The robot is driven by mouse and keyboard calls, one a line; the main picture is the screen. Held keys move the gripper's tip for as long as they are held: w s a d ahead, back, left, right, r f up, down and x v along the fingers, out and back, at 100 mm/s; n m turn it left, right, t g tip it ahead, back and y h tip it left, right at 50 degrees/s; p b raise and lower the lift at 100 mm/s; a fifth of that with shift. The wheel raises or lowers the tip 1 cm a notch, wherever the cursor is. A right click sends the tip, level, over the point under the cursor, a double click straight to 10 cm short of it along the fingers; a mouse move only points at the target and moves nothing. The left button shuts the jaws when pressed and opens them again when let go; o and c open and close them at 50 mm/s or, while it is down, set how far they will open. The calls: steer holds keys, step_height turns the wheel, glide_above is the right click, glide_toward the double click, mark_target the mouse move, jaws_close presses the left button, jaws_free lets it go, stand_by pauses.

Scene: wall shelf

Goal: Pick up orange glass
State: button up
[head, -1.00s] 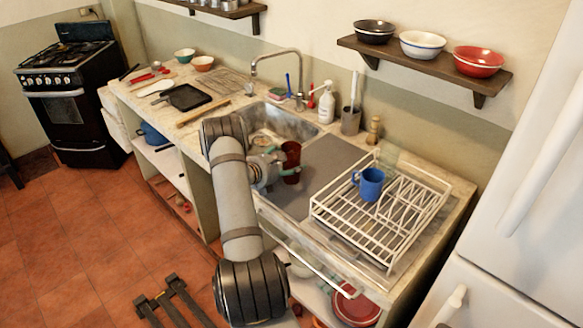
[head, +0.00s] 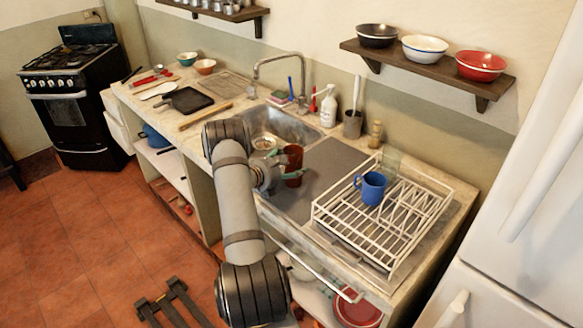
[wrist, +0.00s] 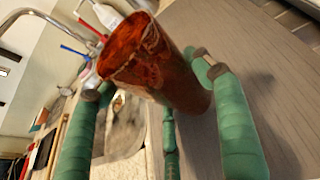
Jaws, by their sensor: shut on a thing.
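The orange glass (head: 294,158) is a reddish-brown, see-through tumbler beside the sink, over the left part of the grey counter mat. In the wrist view the glass (wrist: 165,68) is large and appears tilted in the picture, its rim toward the upper left. My gripper (head: 285,167) has its green fingers on both sides of the glass, shut on it. I cannot tell whether the glass base touches the counter.
A white dish rack (head: 330,222) with a blue mug (head: 371,188) stands to the right. The metal sink (head: 285,124) and faucet (head: 257,68) are behind. A white bottle (head: 328,107) stands near the wall. The grey mat (head: 335,160) has bare room between glass and rack.

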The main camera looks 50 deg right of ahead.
mark_target(296, 154)
steer(key=shift+r, duration=0.3)
steer(key=shift+r+b, duration=0.6)
steer(key=shift+r, duration=0.9)
steer(key=shift+s+r, duration=0.15)
steer(key=shift+r, duration=0.1)
steer(key=s+d+r+b, duration=0.2)
steer(key=s+r+b, duration=0.2)
steer(key=s, duration=0.7)
steer(key=shift+r, duration=1.4)
steer(key=shift+s+r, duration=0.1)
